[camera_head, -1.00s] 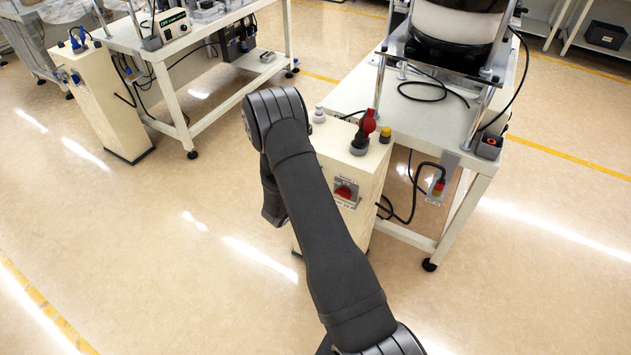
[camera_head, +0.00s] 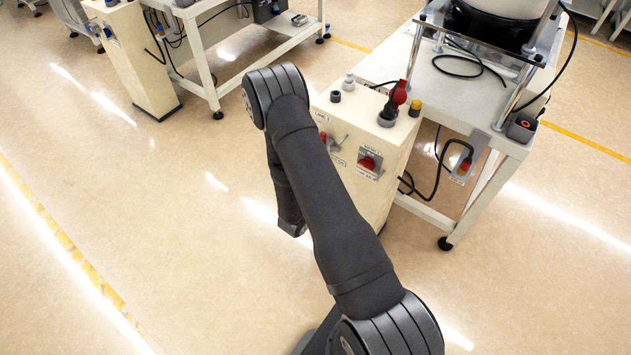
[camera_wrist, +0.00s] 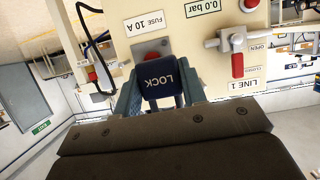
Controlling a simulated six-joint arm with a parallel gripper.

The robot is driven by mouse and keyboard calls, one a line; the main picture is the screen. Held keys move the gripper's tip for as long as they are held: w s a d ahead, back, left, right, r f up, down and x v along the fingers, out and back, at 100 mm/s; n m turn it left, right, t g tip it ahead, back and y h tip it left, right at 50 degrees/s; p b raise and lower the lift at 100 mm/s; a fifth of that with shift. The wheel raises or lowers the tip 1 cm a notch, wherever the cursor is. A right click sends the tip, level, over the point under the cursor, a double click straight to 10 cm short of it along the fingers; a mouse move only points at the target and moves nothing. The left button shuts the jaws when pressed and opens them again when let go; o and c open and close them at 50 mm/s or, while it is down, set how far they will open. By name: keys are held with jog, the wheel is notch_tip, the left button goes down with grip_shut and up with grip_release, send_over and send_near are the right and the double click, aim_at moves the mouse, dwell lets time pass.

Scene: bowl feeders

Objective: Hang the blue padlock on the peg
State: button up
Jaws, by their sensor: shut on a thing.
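The blue padlock (camera_wrist: 160,84), marked LOCK, is between the two fingers of my gripper (camera_wrist: 160,92) in the wrist view. In the head view my arm covers the gripper and the padlock. I cannot pick out the peg with certainty in either view.
The cabinet (camera_head: 385,145) carries a red-handled LINE 1 valve (camera_wrist: 237,64), a red switch (camera_head: 368,162) and knobs on top, including a red one (camera_head: 399,92). A white table (camera_head: 470,105) with a cable adjoins it at right. Open floor (camera_head: 190,230) lies at left.

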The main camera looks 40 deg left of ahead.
jog(key=w+d+f, duration=0.2)
jog(key=d+f, duration=0.3)
jog(key=d, duration=0.4)
send_near(382, 178)
jog(key=shift+s+f, duration=0.2)
jog(key=shift+f, duration=0.35)
jog(key=shift+s+f, duration=0.25)
jog(key=shift+f, duration=0.35)
jog(key=shift+w, duration=3.25)
dwell(0.7)
jog(key=shift+f, duration=0.35)
dwell(0.6)
jog(key=o, duration=1.3)
